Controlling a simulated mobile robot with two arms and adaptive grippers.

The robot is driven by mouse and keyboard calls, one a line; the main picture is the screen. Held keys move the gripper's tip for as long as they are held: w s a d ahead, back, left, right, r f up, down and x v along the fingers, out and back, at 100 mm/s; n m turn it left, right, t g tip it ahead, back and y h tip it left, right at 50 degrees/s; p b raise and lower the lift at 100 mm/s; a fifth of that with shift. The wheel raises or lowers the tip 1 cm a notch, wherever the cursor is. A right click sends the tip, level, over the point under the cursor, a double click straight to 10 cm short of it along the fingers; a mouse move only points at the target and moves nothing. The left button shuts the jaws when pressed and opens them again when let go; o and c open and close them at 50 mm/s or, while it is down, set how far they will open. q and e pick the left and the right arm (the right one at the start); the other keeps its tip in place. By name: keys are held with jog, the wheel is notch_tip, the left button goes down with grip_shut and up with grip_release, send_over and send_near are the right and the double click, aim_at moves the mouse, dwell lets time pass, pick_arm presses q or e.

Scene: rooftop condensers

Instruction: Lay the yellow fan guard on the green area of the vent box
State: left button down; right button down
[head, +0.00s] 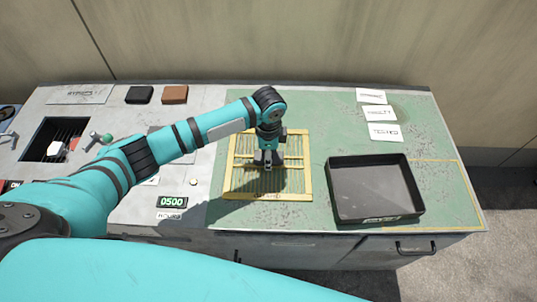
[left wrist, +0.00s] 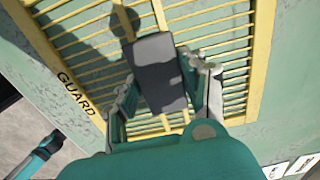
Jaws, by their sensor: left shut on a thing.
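The yellow fan guard (head: 299,190), a square slatted frame, is over the left part of the green area (head: 318,120). It looks flat; I cannot tell whether it touches the surface. My left gripper (head: 267,163) is above the guard's middle and shut on it. In the left wrist view, its fingers (left wrist: 165,95) sit either side of a dark grey block (left wrist: 158,72) at the guard's middle. The guard's yellow rim (left wrist: 55,70) there carries the word GUARD. The gripper hides the centre slats. My right gripper is not in view.
A black tray (head: 340,165) stands right of the guard, overlapping a yellow outline on the green. White labels (head: 384,132) lie behind it. A dark opening (head: 55,139), a lever (head: 93,139), a 0500 display (head: 171,202) and black and brown blocks (head: 174,94) are left.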

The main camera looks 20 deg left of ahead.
pick_arm(q)
jog(key=c, duration=0.7)
grip_release()
notch_tip(320, 180, up, 12)
jog(key=shift+r, duration=0.15)
